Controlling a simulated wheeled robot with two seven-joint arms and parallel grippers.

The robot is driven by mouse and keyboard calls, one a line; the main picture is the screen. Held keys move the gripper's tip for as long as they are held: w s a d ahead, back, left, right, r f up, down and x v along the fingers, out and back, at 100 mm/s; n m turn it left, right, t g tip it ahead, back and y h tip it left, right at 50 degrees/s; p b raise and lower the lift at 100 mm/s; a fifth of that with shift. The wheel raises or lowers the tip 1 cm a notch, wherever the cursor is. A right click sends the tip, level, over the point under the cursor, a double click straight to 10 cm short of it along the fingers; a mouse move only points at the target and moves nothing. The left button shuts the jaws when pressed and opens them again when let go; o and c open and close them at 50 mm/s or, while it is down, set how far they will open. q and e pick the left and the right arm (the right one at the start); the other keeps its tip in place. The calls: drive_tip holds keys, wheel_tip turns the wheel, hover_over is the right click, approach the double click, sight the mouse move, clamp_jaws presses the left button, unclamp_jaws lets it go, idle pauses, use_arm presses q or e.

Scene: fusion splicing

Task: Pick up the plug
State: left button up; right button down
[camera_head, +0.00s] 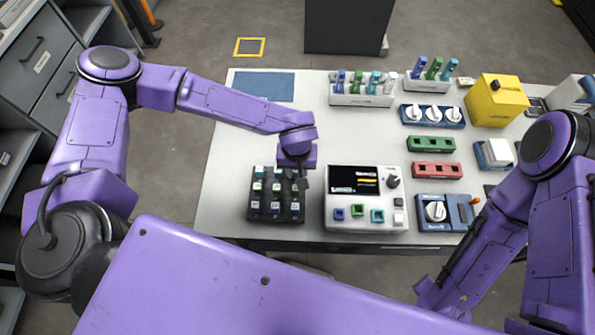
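Several small plugs with teal, green and blue parts and pale labels stand in rows in a black rack (251,212) at the table's front left. The view does not single out one plug. My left gripper (299,186) points down over the rack's right column, close to the plug tops. Its fingers are small and dark, so I cannot tell whether they are open or shut, or whether they touch a plug. My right arm hangs at the lower right, beyond the table's front edge, and its gripper does not show.
A white device (341,216) with a dark screen and coloured ports stands right of the rack. Green (431,144) and red (437,170) blocks, a blue knob unit (457,224) and a yellow box (494,108) lie further right. White table surface (235,165) is clear left of the rack.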

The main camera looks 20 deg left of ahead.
use_arm(q)
drive_tip(key=shift+w+r, duration=0.1)
drive_tip(key=shift+r, duration=0.2)
wheel_tip(320, 180, up, 3)
drive_tip(key=shift+d+f+b, duration=0.1)
drive_tip(key=shift+f+b, duration=0.05)
drive_tip(key=shift+b, duration=0.25)
drive_tip(key=s+d+r+b, duration=0.3)
drive_tip(key=s+d+r, duration=0.4)
drive_tip(key=d, duration=0.5)
wheel_tip(320, 180, up, 3)
drive_tip(key=shift+f+b, duration=0.15)
drive_tip(key=shift+b, duration=0.2)
